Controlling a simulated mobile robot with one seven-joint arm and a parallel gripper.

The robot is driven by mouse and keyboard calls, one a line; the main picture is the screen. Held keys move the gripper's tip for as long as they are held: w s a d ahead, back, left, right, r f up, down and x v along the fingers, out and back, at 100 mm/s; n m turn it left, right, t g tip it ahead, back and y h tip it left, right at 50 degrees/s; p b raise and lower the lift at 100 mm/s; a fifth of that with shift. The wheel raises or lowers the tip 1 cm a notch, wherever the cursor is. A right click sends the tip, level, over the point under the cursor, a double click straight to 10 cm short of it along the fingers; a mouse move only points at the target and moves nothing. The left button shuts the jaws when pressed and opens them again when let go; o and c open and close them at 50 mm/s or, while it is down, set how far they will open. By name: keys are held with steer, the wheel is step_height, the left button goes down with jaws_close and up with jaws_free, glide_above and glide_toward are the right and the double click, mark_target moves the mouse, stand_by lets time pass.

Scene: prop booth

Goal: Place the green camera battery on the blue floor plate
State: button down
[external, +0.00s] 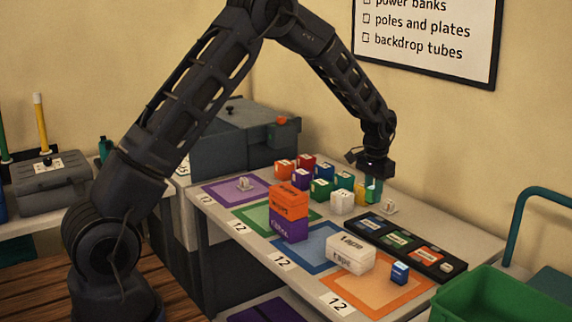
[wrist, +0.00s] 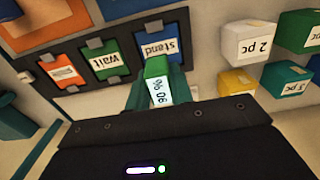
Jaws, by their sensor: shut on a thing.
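The green camera battery (wrist: 156,68), with a white label reading 90 %, sits between the teal fingers of my gripper (wrist: 158,92) in the wrist view. My gripper is shut on it. In the external view my gripper (external: 373,188) is low over the back right of the table, beside the black tray; the battery is hard to tell from the fingers there. The blue floor plate (external: 313,244) lies flat at the table's front middle, left of and nearer than the gripper. A white tape box (external: 350,254) covers part of its right side.
An orange and purple box stack (external: 289,213) stands at the blue plate's left. Several small coloured boxes (external: 320,188) stand left of my gripper. The black tray (external: 372,232) with labelled slots lies right of the plate. A small blue box (external: 399,272) stands on the orange plate (external: 372,297).

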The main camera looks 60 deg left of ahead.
mark_target(370, 224)
steer(key=shift+f, duration=3.55)
steer(key=c, duration=1.2)
jaws_free()
steer(key=shift+f, duration=0.1)
steer(key=shift+c, duration=0.2)
